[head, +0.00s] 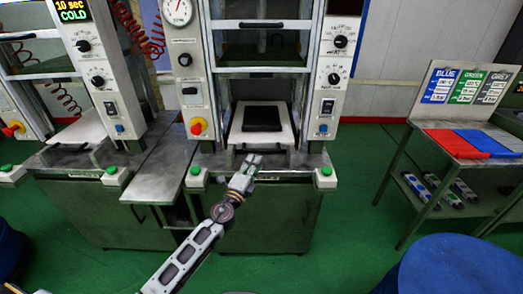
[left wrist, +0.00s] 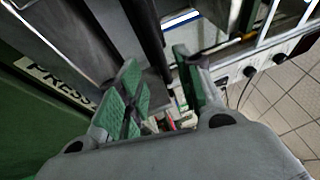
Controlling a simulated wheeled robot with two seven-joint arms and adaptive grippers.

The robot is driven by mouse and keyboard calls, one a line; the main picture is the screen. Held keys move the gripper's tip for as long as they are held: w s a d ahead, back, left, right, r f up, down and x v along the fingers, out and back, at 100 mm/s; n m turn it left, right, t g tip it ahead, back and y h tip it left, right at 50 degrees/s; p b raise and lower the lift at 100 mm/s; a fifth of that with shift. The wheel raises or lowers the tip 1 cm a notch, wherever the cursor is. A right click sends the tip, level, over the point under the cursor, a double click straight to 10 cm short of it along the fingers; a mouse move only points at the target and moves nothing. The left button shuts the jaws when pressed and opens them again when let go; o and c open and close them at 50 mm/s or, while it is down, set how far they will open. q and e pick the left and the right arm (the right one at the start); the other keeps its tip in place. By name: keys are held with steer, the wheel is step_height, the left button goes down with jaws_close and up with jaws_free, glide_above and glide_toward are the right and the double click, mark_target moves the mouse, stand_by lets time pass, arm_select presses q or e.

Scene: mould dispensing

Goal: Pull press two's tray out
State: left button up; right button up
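The middle press holds a white tray (head: 238,134) on its lower deck, with a flat black mould (head: 262,118) on it. No press number is readable. My left gripper (head: 250,162) is just in front of the tray's front edge, over the press's front ledge. In the left wrist view its two green-padded fingers (left wrist: 158,92) stand apart. A dark bar (left wrist: 152,40) reaches toward the gap between them; whether they touch it I cannot tell. The tray's handle is hard to make out behind the gripper. My right gripper is not in view.
A second press with its own white tray (head: 80,132) stands at the left. Green buttons (head: 326,171) sit on the ledge corners. At the right are a table with coloured plates (head: 455,143) and a blue drum (head: 455,268). Green floor between is clear.

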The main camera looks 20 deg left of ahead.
mark_target(262, 151)
arm_select(q)
steer(key=shift+p+x, duration=0.35)
steer(key=shift+x, duration=3)
steer(key=shift+w+r, duration=0.15)
steer(key=shift+w, duration=0.5)
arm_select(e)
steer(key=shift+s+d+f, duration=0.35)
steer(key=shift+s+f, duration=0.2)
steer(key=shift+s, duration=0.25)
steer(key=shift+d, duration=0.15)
arm_select(q)
steer(key=shift+c, duration=0.5)
steer(key=c, duration=0.5)
jaws_close()
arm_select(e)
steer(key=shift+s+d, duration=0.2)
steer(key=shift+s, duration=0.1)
